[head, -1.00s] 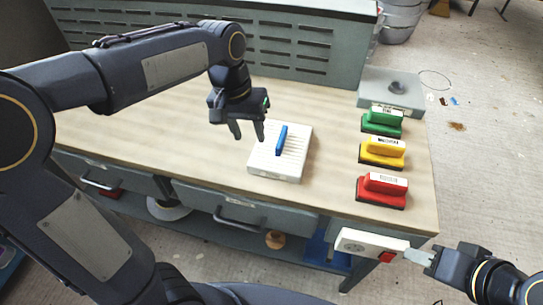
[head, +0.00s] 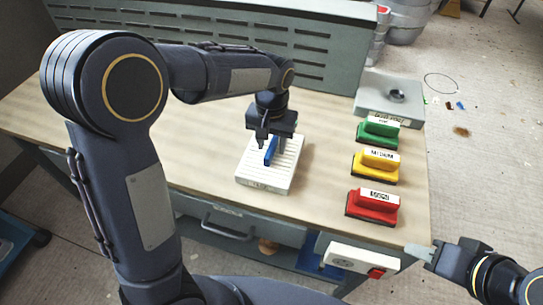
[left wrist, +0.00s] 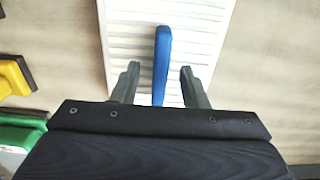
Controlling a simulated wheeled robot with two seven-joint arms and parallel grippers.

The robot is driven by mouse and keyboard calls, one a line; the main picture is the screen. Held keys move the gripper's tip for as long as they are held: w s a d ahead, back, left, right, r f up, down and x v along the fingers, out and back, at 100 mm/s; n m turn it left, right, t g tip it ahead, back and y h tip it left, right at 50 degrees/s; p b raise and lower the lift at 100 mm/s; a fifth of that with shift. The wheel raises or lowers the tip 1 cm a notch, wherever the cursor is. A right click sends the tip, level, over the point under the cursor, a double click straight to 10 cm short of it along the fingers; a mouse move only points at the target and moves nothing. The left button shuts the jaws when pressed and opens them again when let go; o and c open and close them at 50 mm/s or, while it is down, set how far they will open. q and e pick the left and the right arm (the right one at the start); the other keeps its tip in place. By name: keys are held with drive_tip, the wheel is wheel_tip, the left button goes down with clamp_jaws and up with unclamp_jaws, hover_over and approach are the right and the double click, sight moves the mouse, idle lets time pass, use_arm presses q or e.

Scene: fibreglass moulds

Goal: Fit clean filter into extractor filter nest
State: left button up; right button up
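The clean filter (head: 262,180) is a white ribbed block with a blue upright handle (head: 270,151), lying on the workbench. In the left wrist view the filter (left wrist: 205,20) lies under my left gripper, and its blue handle (left wrist: 161,60) stands between the fingers with a gap on each side. My left gripper (head: 264,147) is open, straddling the handle. My right gripper (head: 418,251) is at the lower right, beside the bench corner, its fingers close together and too small to judge. I cannot identify the extractor filter nest; a grey box with a round opening (head: 397,96) stands at the back right.
Green (head: 379,130), yellow (head: 375,166) and red (head: 372,206) handled blocks stand in a column on the right of the workbench (head: 320,150). A slotted grey panel (head: 240,40) runs along the back. A socket box with a red switch (head: 355,261) is at the front edge.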

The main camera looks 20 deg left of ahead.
use_arm(q)
clamp_jaws()
drive_tip(key=shift+r, duration=0.2)
idle(0.4)
